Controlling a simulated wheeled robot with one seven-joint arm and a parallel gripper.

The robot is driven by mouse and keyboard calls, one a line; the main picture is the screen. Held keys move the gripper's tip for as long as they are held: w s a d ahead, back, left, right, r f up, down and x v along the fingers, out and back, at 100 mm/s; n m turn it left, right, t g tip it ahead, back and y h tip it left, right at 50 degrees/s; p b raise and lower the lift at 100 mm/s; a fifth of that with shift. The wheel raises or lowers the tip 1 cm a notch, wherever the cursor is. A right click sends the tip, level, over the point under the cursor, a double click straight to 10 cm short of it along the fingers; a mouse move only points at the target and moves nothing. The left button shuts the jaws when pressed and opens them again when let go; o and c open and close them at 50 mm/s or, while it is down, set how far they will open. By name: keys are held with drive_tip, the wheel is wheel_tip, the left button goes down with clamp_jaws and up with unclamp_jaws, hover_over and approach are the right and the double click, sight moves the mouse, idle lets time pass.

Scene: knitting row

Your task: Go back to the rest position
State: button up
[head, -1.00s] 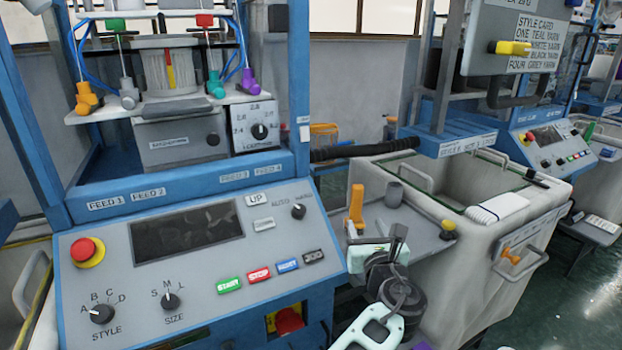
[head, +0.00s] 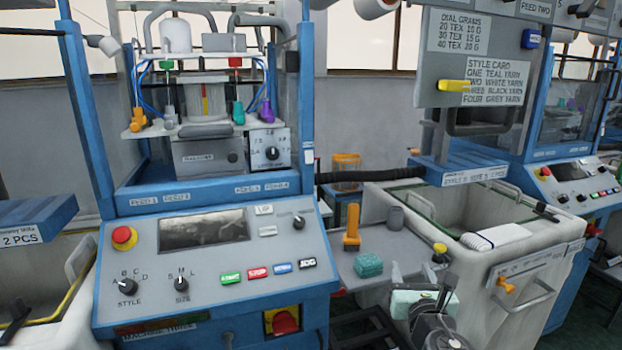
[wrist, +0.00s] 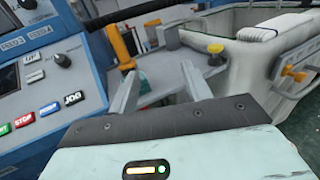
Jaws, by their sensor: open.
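My gripper (head: 436,290) is low in the head view, in front of the small grey shelf between the knitting machine and the white bin. In the wrist view its two fingers (wrist: 160,88) stand wide apart with nothing between them. A teal block (head: 368,265) lies on the shelf, left of and beyond my gripper; it also shows partly behind the left finger in the wrist view (wrist: 144,84). I cannot see the whole arm in the head view.
The knitting machine's control panel (head: 215,262) is to the left. The white bin (head: 480,275) with a folded white cloth (head: 496,237) is at the right.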

drive_tip(key=s+d+f+m+g+h, duration=0.5)
drive_tip(key=s+d+f+m+g, duration=0.15)
drive_tip(key=d+f+m, duration=0.35)
drive_tip(key=s+a+f+m+g+y, duration=0.1)
drive_tip(key=s+a+f+m+g, duration=0.3)
drive_tip(key=s+f+m+g, duration=0.4)
drive_tip(key=s+a+r+m+g+y, duration=0.4)
drive_tip(key=s+a+r+m+y, duration=0.15)
drive_tip(key=s+a+r, duration=0.45)
drive_tip(key=s+a+r+m, duration=0.1)
drive_tip(key=s+r+m, duration=0.1)
drive_tip(key=r, duration=0.5)
drive_tip(key=s+a+r+m, duration=0.1)
drive_tip(key=s+r+m, duration=0.1)
drive_tip(key=s+r, duration=0.2)
wheel_tip(320, 180, up, 3)
drive_tip(key=shift+s+a+r+y, duration=0.2)
drive_tip(key=shift+s+a+y, duration=0.05)
drive_tip(key=shift+a+y, duration=0.1)
